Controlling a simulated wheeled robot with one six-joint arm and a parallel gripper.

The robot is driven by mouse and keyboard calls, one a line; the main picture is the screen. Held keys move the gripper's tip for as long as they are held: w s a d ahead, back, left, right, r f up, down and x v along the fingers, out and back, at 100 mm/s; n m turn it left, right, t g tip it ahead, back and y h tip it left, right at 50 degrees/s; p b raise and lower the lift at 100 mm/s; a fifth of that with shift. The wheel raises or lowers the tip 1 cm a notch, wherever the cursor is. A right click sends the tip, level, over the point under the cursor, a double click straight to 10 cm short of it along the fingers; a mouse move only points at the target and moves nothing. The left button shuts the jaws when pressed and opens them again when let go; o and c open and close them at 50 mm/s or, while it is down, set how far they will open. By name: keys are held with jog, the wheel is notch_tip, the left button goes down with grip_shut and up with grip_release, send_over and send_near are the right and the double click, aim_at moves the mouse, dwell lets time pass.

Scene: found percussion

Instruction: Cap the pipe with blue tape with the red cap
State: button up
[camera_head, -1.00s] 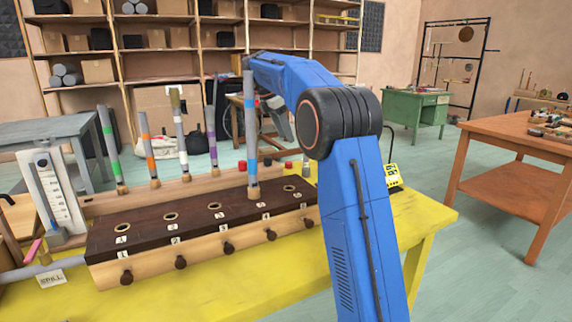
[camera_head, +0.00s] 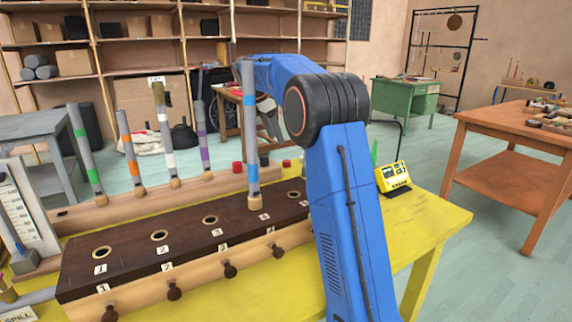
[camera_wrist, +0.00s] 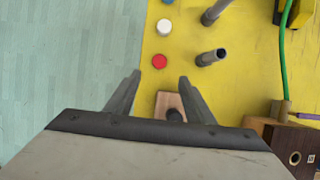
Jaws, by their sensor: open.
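The pipe with blue tape (camera_head: 250,135) is a grey upright tube with blue bands, its wooden foot at the fourth position of the dark rack (camera_head: 130,262). Its top is uncapped as far as I can see. In the wrist view a red cap (camera_wrist: 160,61) lies on the yellow table, ahead of my gripper (camera_wrist: 158,80). My gripper is open, with a small wooden piece and a dark round thing below, between its fingers; I cannot tell what they are. In the head view my gripper is hidden behind my arm. Red pieces (camera_head: 238,168) show behind the rack.
A white cap (camera_wrist: 164,27) and a blue one (camera_wrist: 167,2) lie near the red cap. Two grey tubes (camera_wrist: 212,57) stand to its right. Several taped pipes (camera_head: 163,130) stand along the back rail. A yellow device (camera_head: 393,177) with a green cable (camera_wrist: 285,60) is to the right.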

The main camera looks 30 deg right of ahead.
aim_at(286, 161)
jog(key=x, duration=1.2)
jog(key=shift+d, duration=0.1)
jog(key=c, duration=1.1)
